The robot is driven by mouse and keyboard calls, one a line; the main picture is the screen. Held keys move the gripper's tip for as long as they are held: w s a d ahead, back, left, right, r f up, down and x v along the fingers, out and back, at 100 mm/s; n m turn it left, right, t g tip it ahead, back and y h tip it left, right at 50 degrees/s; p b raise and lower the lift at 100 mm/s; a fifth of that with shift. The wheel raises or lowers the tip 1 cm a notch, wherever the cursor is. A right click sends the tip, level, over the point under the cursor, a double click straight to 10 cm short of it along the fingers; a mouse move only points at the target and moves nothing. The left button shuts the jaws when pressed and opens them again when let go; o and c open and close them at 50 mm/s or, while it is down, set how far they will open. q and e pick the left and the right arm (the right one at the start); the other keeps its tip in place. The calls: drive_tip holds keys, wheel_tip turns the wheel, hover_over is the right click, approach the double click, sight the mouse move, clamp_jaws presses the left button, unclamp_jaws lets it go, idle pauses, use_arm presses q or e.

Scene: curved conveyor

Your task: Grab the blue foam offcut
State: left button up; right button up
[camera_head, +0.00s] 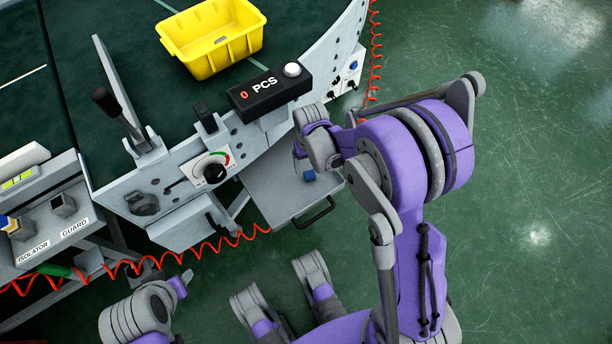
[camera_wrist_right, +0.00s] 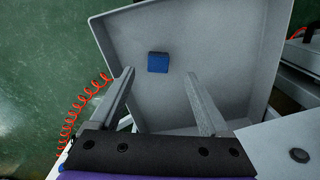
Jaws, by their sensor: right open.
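The blue foam offcut (camera_head: 309,176) is a small blue block lying in a grey open drawer-like tray (camera_head: 272,200) under the conveyor's front. In the right wrist view the blue foam offcut (camera_wrist_right: 158,62) lies on the bare floor of the grey tray (camera_wrist_right: 215,30). My right gripper (camera_wrist_right: 160,76) is open, its two fingers apart and pointing toward the offcut, which shows between and just beyond the tips. Nothing is between the fingers. In the head view my right wrist hides most of that gripper. Part of my left arm shows at lower left; its jaws are unclear.
A yellow bin (camera_head: 212,42) stands on the dark conveyor belt. A black PCS counter box (camera_head: 268,92), a dial (camera_head: 213,172) and a lever (camera_head: 118,115) line the conveyor's edge. A red coiled cable (camera_head: 130,266) runs below. Green floor at right is clear.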

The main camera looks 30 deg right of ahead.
sight(310, 174)
drive_tip(key=f, duration=0.2)
drive_tip(key=f+b, duration=0.1)
drive_tip(key=f, duration=0.1)
drive_tip(key=f+b, duration=0.1)
drive_tip(key=f, duration=0.1)
drive_tip(key=shift+w+d+f, duration=0.2)
drive_tip(key=shift+w+f, duration=0.1)
drive_tip(key=shift+w, duration=0.05)
drive_tip(key=shift+r, duration=0.1)
drive_tip(key=shift+c, duration=0.2)
clamp_jaws()
